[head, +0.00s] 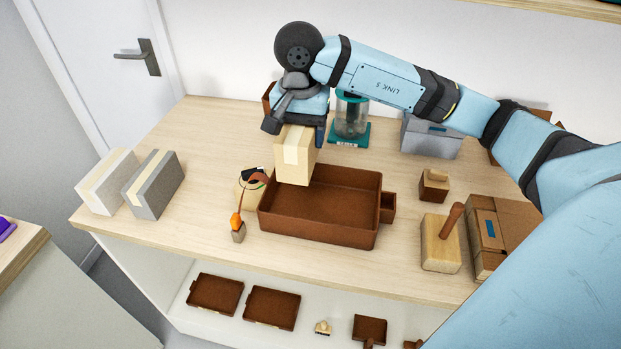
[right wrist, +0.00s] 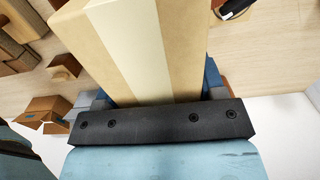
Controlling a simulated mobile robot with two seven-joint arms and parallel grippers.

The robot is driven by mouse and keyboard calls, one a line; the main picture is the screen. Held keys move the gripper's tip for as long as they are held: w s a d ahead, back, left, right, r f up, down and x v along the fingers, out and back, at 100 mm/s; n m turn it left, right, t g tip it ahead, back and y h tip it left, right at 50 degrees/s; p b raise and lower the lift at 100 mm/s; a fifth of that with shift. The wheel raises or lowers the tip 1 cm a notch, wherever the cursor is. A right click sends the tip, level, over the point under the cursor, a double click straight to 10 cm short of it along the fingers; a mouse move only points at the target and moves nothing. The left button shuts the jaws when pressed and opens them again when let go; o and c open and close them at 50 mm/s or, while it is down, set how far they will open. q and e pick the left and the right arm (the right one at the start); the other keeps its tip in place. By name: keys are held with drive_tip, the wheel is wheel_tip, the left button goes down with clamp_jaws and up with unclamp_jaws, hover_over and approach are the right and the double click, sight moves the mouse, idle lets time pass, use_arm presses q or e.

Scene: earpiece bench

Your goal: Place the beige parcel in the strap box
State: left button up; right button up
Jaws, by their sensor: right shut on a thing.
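The beige parcel (head: 295,160), a box with a paler tape band, hangs from my right gripper (head: 297,128) in the head view. The gripper is shut on its upper part. The parcel's lower end is over or just behind the back left rim of an open brown box (head: 322,238); the exact gap cannot be told. In the right wrist view the parcel (right wrist: 150,45) fills the space between the fingers. My left gripper is not in view.
Left of the brown box are an orange-topped item (head: 237,228) and a beige item with a cable. White (head: 107,182) and grey (head: 153,185) parcels stand further left. A glass jar (head: 351,116), grey box (head: 430,137), wooden blocks (head: 440,243) and cardboard box (head: 500,232) crowd the back and right.

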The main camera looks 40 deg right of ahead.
drive_tip(key=shift+f, duration=7.45)
drive_tip(key=shift+f+b, duration=0.2)
drive_tip(key=shift+b, duration=0.15)
drive_tip(key=o, duration=1)
drive_tip(key=shift+o, duration=0.2)
drive_tip(key=shift+r, duration=0.1)
